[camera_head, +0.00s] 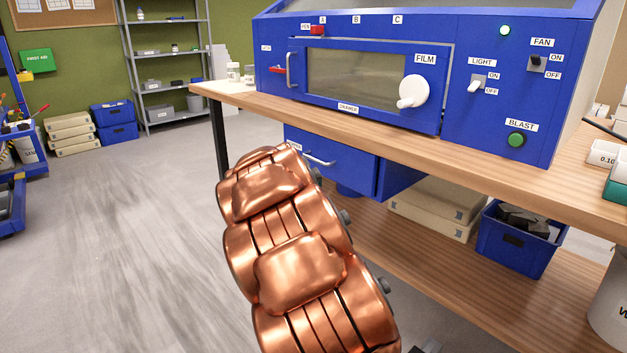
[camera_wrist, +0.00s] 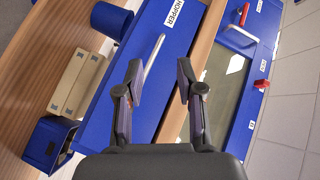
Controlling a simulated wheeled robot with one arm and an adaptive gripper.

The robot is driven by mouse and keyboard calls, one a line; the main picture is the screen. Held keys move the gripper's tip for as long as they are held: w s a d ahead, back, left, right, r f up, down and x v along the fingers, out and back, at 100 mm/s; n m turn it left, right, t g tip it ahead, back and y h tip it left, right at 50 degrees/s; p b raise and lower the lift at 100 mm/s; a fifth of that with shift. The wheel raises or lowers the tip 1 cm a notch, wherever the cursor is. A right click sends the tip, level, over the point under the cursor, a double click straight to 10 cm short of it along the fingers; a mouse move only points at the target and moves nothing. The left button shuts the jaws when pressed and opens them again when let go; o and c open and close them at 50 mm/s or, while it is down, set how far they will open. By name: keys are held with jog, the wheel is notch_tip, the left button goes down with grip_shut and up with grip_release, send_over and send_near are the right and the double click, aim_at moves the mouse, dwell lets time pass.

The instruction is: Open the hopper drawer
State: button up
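The hopper drawer (camera_head: 350,165) is a blue front under the wooden bench top, with a silver bar handle (camera_head: 320,161). In the wrist view the drawer front (camera_wrist: 150,108) carries a white HOPPER label (camera_wrist: 173,13), and its handle (camera_wrist: 154,53) runs diagonally. The drawer looks closed. My gripper (camera_wrist: 161,82) is open, with its two dark fingers apart and nothing clearly held. Its left fingertip appears close to the lower end of the handle; I cannot tell if they touch. In the head view my copper arm covers the left of the drawer and hides the gripper.
Above the drawer is the bench top (camera_head: 470,157), with a blue cabinet (camera_head: 480,115) bearing a window, white knob and switches. Beige cases (camera_head: 437,206) and a blue bin (camera_head: 520,240) sit on the lower shelf. The floor (camera_head: 125,230) at left is clear.

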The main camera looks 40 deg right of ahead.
aim_at(313, 159)
jog(key=d+f+m+h+b, duration=0.1)
jog(key=d, duration=0.2)
jog(key=w+d+f+m+t+h+b, duration=0.1)
jog(key=d+b, duration=0.1)
jog(key=d, duration=0.1)
jog(key=w+d+f+m+t+h+b, duration=0.1)
jog(key=d+m+b, duration=0.1)
jog(key=d, duration=0.1)
jog(key=shift+w, duration=0.2)
jog(key=shift+b+x, duration=0.8)
jog(key=shift+x, duration=2.25)
grip_shut()
